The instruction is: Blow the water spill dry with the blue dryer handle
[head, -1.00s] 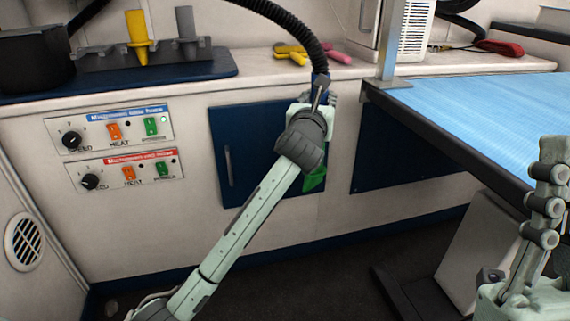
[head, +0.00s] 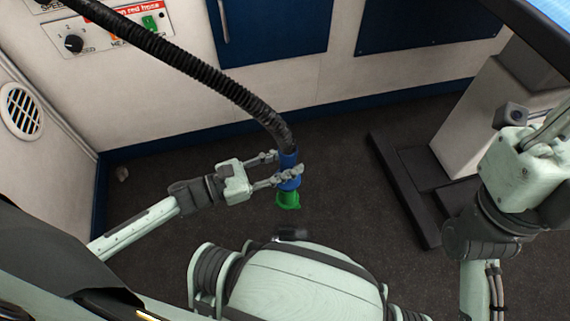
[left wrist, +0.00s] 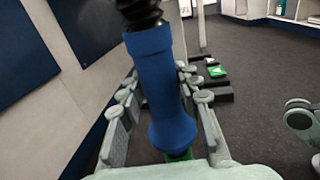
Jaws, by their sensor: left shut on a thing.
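The blue dryer handle (head: 289,172) hangs upright above the dark floor, with a green nozzle (head: 288,200) pointing down and a black ribbed hose (head: 200,69) at its top. My left gripper (head: 284,174) is shut on the handle. In the left wrist view the blue handle (left wrist: 161,90) stands between the fingers, and a bit of green shows below it. My right gripper (head: 535,150) is at the right edge; its fingers are partly cut off, so I cannot tell their state. I cannot make out the water spill on the floor.
The dark floor (head: 340,150) is open around the handle. A dark-footed pale pedestal (head: 462,135) stands at the right under the blue-topped table (head: 553,12). Blue cabinet doors (head: 270,30) and a round vent (head: 21,111) line the wall. Green objects (left wrist: 217,72) show behind the fingers.

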